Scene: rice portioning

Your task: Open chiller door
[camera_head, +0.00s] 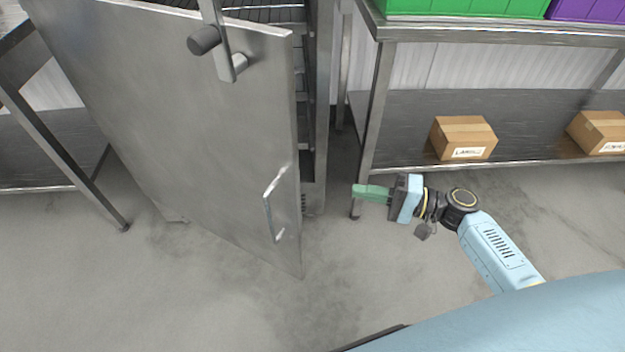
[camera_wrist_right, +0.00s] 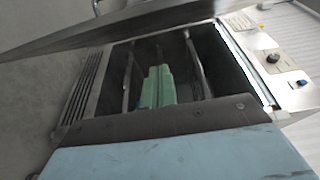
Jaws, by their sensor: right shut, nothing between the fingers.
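The chiller door (camera_head: 190,120) is a large grey metal panel, standing partly open and swung out toward me in the head view. Its handle (camera_head: 273,207) is a vertical bar near the door's right edge. My right gripper (camera_head: 358,191), with green fingers, is shut and empty. It is to the right of the door's edge and apart from the handle. In the right wrist view its green fingers (camera_wrist_right: 157,88) point toward the open dark interior of the chiller (camera_wrist_right: 205,65). A control panel (camera_wrist_right: 278,62) shows on the right there. My left gripper is not in view.
A steel shelf (camera_head: 400,115) on the right holds cardboard boxes (camera_head: 463,137) below and green (camera_head: 460,8) and purple (camera_head: 590,10) crates above. A metal table (camera_head: 50,150) stands at the left behind the door. The floor in front of the door is clear.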

